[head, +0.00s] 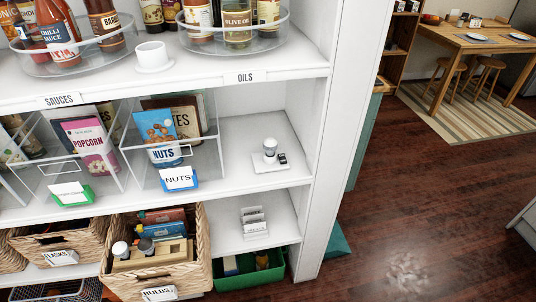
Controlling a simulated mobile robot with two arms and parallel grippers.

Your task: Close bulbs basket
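The bulbs basket (203,255) is a tan woven basket at the bottom centre-left of the head view. A white tag (159,293) reading BULBS is on its front. It sticks out farther forward from the shelf than the woven basket to its left. Its top is open, and a wooden box (150,258), book-like items and small round-topped things show inside. Its lower front is cut off by the picture edge. Neither of my grippers is in view.
Left of it stands another woven basket (40,243). A green bin (250,277) stands to its right on the bottom level. Clear bins of packets (175,178) are on the shelf above. The white shelf side (335,130) is at right, with open wooden floor (430,200) beyond.

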